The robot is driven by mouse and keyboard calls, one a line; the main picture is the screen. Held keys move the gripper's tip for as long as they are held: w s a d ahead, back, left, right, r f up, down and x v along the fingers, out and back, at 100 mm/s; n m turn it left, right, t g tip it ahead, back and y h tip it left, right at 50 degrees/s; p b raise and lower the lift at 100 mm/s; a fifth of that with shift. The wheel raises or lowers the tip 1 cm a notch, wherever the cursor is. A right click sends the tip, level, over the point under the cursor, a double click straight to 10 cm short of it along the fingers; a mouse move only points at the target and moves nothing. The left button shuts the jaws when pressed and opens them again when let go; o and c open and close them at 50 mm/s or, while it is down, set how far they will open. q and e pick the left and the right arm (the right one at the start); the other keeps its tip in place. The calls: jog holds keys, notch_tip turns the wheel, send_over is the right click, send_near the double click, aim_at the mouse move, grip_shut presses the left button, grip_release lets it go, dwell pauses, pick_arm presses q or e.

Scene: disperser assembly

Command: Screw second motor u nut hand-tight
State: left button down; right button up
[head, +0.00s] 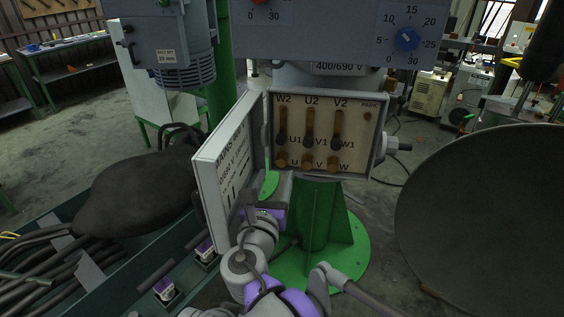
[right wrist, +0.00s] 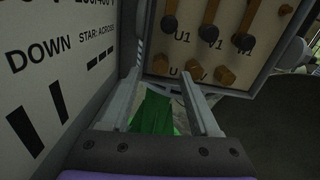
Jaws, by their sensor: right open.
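The motor terminal box (head: 376,140) is open and shows vertical brass links under the W2, U2 and V2 labels. Dark ends sit beside U1, V1 and W1. Below them is a row of brass studs, with the U stud (head: 282,159) at the left; this stud also shows at the top of the right wrist view (right wrist: 160,63). Whether a separate nut sits on it is too small to tell. My right gripper (right wrist: 160,80) is open and empty just below the U stud, its fingers spread. My left gripper is not in view.
The open lid (head: 222,170) stands left of the box, close beside my right gripper. A green pedestal (head: 315,225) is below. A large dark round shape (head: 490,205) fills the right side. A green-edged trough with cables and a dark bag (head: 135,195) lies at left.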

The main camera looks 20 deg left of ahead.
aim_at(281, 161)
jog(key=w, duration=0.5)
jog(key=shift+w+a, duration=0.15)
jog(key=shift+w, duration=0.05)
grip_shut()
